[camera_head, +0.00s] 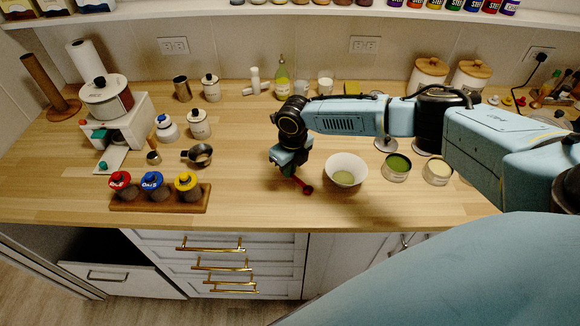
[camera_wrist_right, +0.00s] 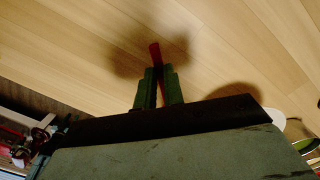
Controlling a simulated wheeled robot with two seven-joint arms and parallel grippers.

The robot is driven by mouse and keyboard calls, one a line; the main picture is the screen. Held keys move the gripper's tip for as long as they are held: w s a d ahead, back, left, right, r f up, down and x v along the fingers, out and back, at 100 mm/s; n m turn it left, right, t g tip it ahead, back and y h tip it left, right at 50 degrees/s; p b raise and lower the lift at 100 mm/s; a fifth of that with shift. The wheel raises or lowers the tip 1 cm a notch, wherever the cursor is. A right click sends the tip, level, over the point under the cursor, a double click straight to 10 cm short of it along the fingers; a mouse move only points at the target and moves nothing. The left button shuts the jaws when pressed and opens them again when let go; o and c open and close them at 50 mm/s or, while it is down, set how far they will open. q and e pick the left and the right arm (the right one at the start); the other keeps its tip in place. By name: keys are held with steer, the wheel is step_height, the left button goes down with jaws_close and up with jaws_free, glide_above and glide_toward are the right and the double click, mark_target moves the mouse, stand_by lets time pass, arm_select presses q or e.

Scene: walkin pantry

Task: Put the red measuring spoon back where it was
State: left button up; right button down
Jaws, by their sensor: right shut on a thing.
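The red measuring spoon (camera_head: 304,187) is in my right gripper (camera_head: 291,174), just above the wooden counter and left of the white bowl (camera_head: 345,182). In the right wrist view the red spoon (camera_wrist_right: 154,52) sticks out between the two green fingers of my right gripper (camera_wrist_right: 158,86), which are shut on it. Bare wood lies beyond its tip. My left gripper is not in view.
An open tin with green contents (camera_head: 397,166) and another tin (camera_head: 438,171) stand right of the bowl. A wooden rack (camera_head: 160,202) with red, blue and yellow-topped jars is at the left front. The counter between rack and gripper is clear. Drawers (camera_head: 220,262) lie below.

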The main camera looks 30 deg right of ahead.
mark_target(292, 175)
steer(key=shift+f, duration=0.15)
steer(key=c, duration=1.5)
jaws_free()
steer(key=shift+r, duration=0.2)
steer(key=shift+r, duration=0.35)
step_height(292, 175, up, 11)
steer(key=shift+s+r, duration=0.15)
steer(key=shift+s, duration=0.3)
